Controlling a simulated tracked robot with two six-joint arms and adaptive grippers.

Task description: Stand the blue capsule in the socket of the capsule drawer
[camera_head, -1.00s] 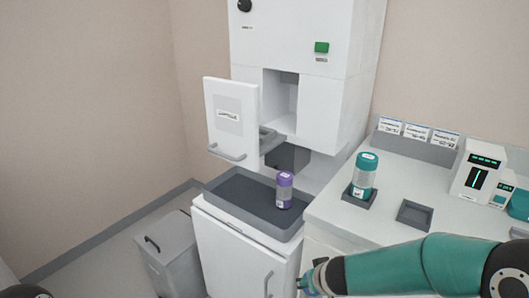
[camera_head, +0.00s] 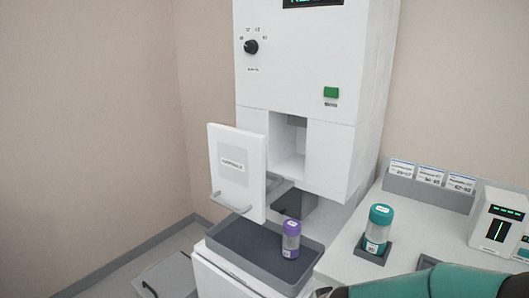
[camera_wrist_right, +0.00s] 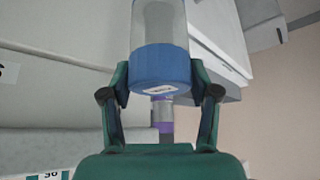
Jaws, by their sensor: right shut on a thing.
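The blue capsule, a clear cylinder with a blue cap (camera_wrist_right: 160,66), is between the fingers of my right gripper (camera_wrist_right: 160,88) in the right wrist view. The gripper is shut on the blue cap, and the clear body extends past the top of that view. The capsule drawer (camera_head: 237,165) is pulled out from the white machine. A grey holder (camera_head: 281,187) shows partly behind its front panel. My left gripper is not in view.
A purple-capped capsule (camera_head: 291,239) stands in the dark tray (camera_head: 242,240) below the drawer. A teal-capped capsule (camera_head: 378,229) stands on the counter at right. The white machine (camera_head: 298,65) rises behind, with a green button (camera_head: 331,92) and a black knob (camera_head: 251,47).

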